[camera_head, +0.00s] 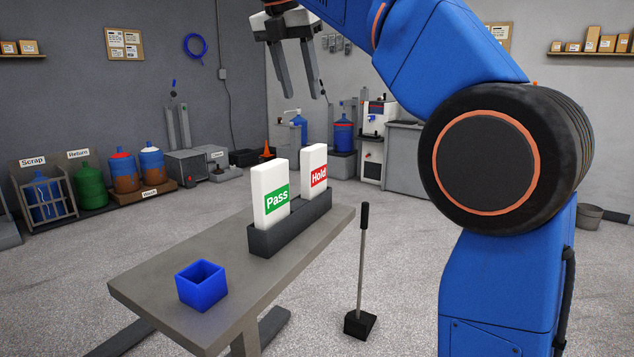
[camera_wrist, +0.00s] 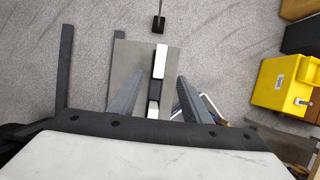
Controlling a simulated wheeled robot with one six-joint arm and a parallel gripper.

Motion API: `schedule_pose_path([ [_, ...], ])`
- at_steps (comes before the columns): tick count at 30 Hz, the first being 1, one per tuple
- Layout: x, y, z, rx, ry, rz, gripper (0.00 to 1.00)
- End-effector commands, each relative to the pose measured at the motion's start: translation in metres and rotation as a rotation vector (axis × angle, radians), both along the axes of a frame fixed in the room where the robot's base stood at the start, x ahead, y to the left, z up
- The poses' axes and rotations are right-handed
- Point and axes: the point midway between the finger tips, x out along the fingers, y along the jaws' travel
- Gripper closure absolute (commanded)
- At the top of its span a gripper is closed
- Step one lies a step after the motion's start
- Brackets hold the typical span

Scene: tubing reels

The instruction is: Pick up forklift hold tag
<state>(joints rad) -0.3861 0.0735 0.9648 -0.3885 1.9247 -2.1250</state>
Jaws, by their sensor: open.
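The hold tag (camera_head: 314,172) is a white upright block with a red "Hold" label. It stands in the right end of a dark holder (camera_head: 290,228) on a grey bench. The pass tag (camera_head: 271,190), white with a green "Pass" label, stands in the left end. My gripper (camera_head: 302,94) is open and empty, pointing down, and appears above the tags in the head view. In the wrist view, two white tag tops show between or near my fingers (camera_wrist: 163,75); their labels are hidden, so I cannot tell which is which. No forklift shows.
A blue open box (camera_head: 201,287) sits on the bench's near left end. A rod on a black base (camera_head: 360,324) stands on the floor beside the bench. A yellow box (camera_wrist: 285,84) lies at the right of the wrist view.

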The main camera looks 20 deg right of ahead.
Motion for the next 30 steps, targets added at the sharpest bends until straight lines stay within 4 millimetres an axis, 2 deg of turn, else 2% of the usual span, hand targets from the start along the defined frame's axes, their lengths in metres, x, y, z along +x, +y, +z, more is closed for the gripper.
schedule_pose_path([
  [18, 0.026, -0.028, -0.094, 0.001, 0.000, -0.004, 0.56],
  [26, 0.030, -0.032, -0.109, 0.001, -0.001, -0.003, 0.56],
  [30, 0.031, -0.035, -0.124, 0.001, 0.001, -0.003, 0.56],
])
